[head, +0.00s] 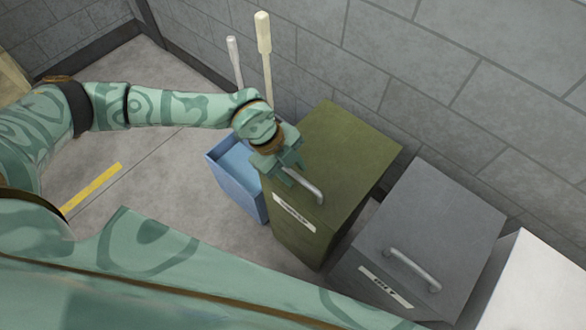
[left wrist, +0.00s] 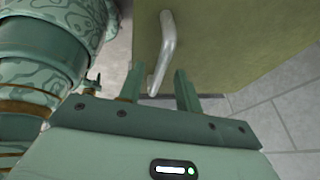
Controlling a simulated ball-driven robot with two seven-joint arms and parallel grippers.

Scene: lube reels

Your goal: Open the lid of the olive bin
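The olive bin (head: 340,150) stands against the wall with its lid down. A metal bar handle (head: 309,188) sits near the front edge of the lid, above a white label. My left gripper (head: 292,168) is over the lid beside the handle's end. In the left wrist view the gripper (left wrist: 158,88) is open, with its two fingers apart. The handle (left wrist: 167,45) lies ahead of and partly between the fingers on the olive lid (left wrist: 225,40). I cannot tell whether the fingers touch it. My right gripper is not in view.
A grey bin (head: 435,225) with a similar handle stands to the right, and a white bin (head: 545,280) beyond it. A blue open bin (head: 238,180) stands to the left. Two pale long handles (head: 264,45) rise behind. The floor at left is clear, with a yellow stripe (head: 92,188).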

